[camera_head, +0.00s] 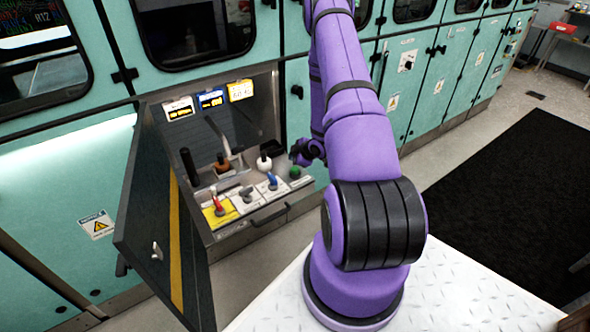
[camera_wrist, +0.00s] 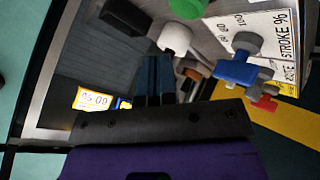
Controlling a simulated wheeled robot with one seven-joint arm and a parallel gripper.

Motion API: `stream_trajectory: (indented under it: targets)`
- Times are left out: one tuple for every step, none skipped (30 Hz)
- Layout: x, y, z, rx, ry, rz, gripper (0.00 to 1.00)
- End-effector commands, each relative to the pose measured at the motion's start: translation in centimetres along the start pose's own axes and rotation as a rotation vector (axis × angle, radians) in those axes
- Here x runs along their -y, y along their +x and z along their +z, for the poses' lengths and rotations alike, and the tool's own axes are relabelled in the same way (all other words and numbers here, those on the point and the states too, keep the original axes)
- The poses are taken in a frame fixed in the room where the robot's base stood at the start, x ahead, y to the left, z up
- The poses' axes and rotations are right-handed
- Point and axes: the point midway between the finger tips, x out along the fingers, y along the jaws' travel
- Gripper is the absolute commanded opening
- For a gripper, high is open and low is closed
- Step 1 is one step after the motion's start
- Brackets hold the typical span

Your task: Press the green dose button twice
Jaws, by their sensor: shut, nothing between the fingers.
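The green dose button (camera_head: 295,172) is a round cap at the right end of the open panel in the head view. It also shows at the top edge of the wrist view (camera_wrist: 187,8), partly cut off. My gripper (camera_head: 298,154) is shut and empty, just above and beside the green button in the head view. In the wrist view its dark fingers (camera_wrist: 155,62) are together, pointing towards a white knob (camera_wrist: 175,37), with the green button beyond it. I cannot tell contact with the white knob; the green button looks apart from the fingers.
The panel also holds a blue-handled valve (camera_head: 271,181), a red-handled valve (camera_head: 216,202), a brown knob (camera_head: 222,164) and a black upright handle (camera_head: 189,166). Lit displays (camera_head: 240,90) are at the back. An open door (camera_head: 150,225) stands at the left.

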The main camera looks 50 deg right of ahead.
Motion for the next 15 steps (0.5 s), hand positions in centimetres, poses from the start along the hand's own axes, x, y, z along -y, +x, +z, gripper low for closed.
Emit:
stream_trajectory:
  targets:
    - [0.4,0.4,0.3,0.001,0.001,-0.002,0.0]
    - [0.5,0.6,0.4,0.001,0.001,-0.002,0.0]
    - [0.7,0.8,0.6,0.001,0.001,-0.002,0.0]
    - [0.8,1.0,0.7,0.001,0.001,-0.001,0.0]
    - [0.9,1.2,0.8,0.001,0.001,-0.001,0.0]
    - [1.0,1.3,0.9,0.0,0.001,0.0,0.0]
    - [1.0,1.4,1.0,0.0,0.001,0.0,0.0]
    - [1.1,1.5,1.1,0.0,0.001,0.0,0.0]
    - [1.1,1.6,1.1,0.0,0.001,0.001,0.0]
    - [1.1,1.6,1.1,0.0,0.001,0.001,0.0]
    - [1.2,1.6,1.2,0.0,0.001,0.001,0.0]
    - [1.2,1.7,1.2,0.0,0.001,0.001,0.0]
    - [1.2,1.7,1.2,0.0,0.001,0.001,0.0]
    - [1.2,1.7,1.2,0.0,0.001,0.001,0.0]
    - [1.2,1.7,1.2,0.0,0.001,0.001,0.0]
